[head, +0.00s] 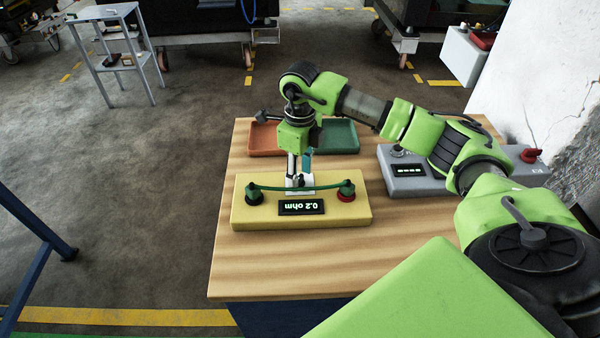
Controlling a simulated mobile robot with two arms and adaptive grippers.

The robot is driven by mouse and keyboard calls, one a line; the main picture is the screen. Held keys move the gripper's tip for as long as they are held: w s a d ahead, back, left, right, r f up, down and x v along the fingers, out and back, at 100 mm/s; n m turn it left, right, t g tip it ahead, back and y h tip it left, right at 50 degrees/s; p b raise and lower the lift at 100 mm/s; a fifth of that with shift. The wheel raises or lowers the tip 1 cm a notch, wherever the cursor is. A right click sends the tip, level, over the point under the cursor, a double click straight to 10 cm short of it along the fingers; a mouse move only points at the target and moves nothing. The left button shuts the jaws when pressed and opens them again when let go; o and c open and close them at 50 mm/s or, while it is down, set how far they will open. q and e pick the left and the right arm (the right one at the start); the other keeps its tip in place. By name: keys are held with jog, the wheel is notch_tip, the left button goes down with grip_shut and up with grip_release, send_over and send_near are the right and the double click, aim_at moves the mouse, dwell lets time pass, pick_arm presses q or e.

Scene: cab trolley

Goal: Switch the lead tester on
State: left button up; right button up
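The lead tester, a yellow box (262,218), stands on the wooden table. My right gripper (299,182) points down at the middle of the tester, just behind the lead. Its fingertips are small and partly hidden, so I cannot tell their opening or whether they touch a switch. My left gripper is not in view.
An orange tray (264,152) and a green tray (340,150) sit behind the gripper. A grey box (455,182) with a lit display and a red knob (530,155) stands at right, partly under my arm. The table's front-left surface (228,270) is clear.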

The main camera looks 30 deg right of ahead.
aim_at(300, 177)
dwell(0.3)
notch_tip(300, 177, up, 12)
dwell(0.4)
dwell(0.4)
